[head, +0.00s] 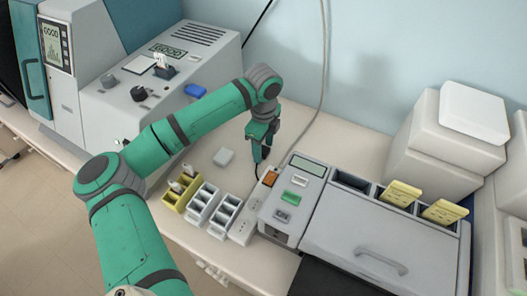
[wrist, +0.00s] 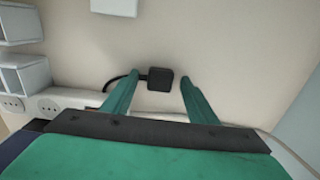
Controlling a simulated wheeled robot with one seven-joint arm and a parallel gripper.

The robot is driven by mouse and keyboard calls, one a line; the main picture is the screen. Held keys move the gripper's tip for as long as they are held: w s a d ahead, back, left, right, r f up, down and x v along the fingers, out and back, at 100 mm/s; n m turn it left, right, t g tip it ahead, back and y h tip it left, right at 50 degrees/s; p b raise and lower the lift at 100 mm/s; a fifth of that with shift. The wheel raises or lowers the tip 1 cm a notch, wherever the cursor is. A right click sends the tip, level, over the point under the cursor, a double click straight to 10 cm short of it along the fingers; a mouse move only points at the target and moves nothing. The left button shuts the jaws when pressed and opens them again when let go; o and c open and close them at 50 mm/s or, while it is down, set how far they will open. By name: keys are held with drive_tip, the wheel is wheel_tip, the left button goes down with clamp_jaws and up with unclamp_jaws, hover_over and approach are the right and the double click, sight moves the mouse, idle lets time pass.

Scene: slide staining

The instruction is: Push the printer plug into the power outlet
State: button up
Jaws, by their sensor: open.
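The black printer plug (wrist: 160,79) shows in the wrist view between my two fingertips, with a gap on each side. Its black cord curves away to the left. My gripper (wrist: 160,77) is open around the plug and not closed on it. In the head view my gripper (head: 257,156) points down above the bench, beside the far end of the power outlet strip (head: 247,217). The white strip also shows at the left of the wrist view (wrist: 62,98), with round sockets and an orange switch. The plug is apart from the strip's visible sockets.
A grey machine with a screen and green button (head: 292,196) stands right of the strip. White racks (head: 202,204) and a yellow rack (head: 180,195) stand left of it. A small white box (head: 223,157) lies nearby. Bare bench lies behind the gripper.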

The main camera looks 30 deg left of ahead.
sight(263, 150)
drive_tip(key=shift+c, duration=0.7)
drive_tip(key=c, duration=0.9)
drive_tip(key=shift+c, duration=0.2)
drive_tip(key=shift+r, duration=0.1)
drive_tip(key=shift+r, duration=0.5)
wheel_tip(263, 150, up, 2)
drive_tip(key=shift+r, duration=0.2)
drive_tip(key=s+d+r, duration=0.7)
drive_tip(key=s+r, duration=0.2)
drive_tip(key=s, duration=0.2)
drive_tip(key=shift+s+d+r, duration=0.25)
drive_tip(key=shift+s+d, duration=0.1)
